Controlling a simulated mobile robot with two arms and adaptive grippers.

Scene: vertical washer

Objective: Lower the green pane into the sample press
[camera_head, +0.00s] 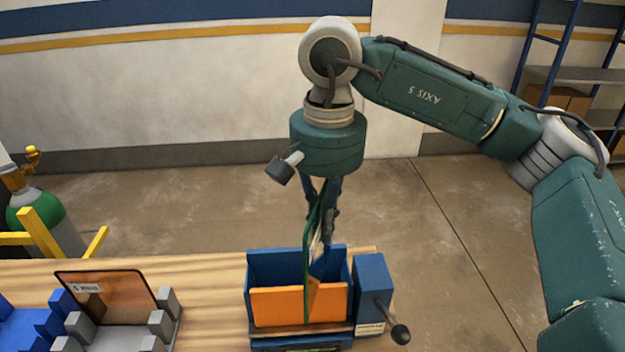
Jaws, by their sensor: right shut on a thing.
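My right gripper (322,228) points down over the sample press and is shut on the green pane (313,215). The pane hangs upright and shows almost edge-on as a thin green strip. Its lower part overlaps the press in the picture. I cannot tell how far it is inside the press or whether it touches it. The sample press (257,268) is a blue open-topped box with an orange plate at its front. A blue block with a dark crank knob (400,334) is on its right side. My left gripper is not in view.
An amber pane (112,298) stands tilted in a grey and blue holder (160,325) left of the press, on the wooden table (215,275). Bare tabletop lies between them. A green gas cylinder (45,210) with yellow rails stands behind at left. Shelves (575,75) stand at back right.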

